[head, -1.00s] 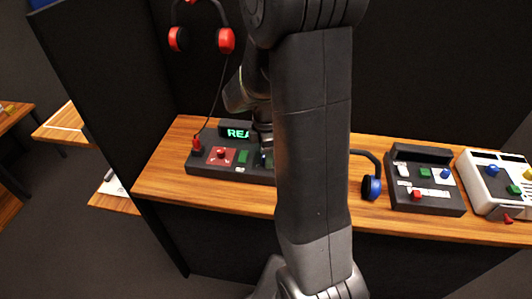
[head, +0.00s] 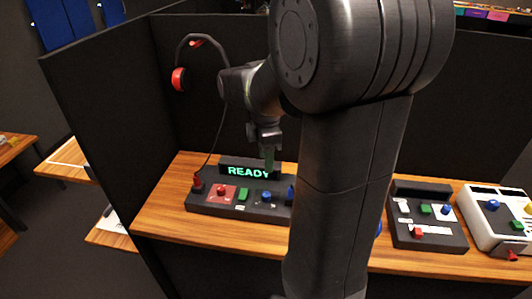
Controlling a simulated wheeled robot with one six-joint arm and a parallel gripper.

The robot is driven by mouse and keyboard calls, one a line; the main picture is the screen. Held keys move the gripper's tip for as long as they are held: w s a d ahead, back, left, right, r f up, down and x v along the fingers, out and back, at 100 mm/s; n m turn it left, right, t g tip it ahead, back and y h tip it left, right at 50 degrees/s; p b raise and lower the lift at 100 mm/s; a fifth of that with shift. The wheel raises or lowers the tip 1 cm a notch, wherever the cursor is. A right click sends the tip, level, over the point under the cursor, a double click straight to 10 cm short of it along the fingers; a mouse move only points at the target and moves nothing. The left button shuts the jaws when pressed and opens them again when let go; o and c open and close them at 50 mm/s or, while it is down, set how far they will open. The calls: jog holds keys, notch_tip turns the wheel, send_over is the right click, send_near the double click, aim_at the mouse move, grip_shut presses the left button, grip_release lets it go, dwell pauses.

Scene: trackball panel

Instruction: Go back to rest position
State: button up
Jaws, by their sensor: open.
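My gripper (head: 268,158) hangs in front of the display of the left black panel, pointing down. Its fingers are small and partly dark against the panel; it appears empty, above the panel. The panel (head: 212,208) has a display (head: 249,171) reading "READY" in green. On it are a red knob on a red plate (head: 222,191), a green button (head: 243,194) and a blue ball or knob (head: 266,197). My arm crosses the middle of the view and hides the panel's right end.
A second black panel (head: 428,239) and a white panel (head: 477,229) stand to the right on the wooden counter (head: 165,222). A dark partition (head: 90,120) bounds the left.

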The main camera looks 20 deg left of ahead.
aim_at(266, 194)
jog(key=shift+r, duration=0.3)
notch_tip(266, 194, down, 14)
jog(key=shift+f+b, duration=0.1)
jog(key=shift+b, duration=0.3)
dwell(0.4)
jog(key=shift+r, duration=0.2)
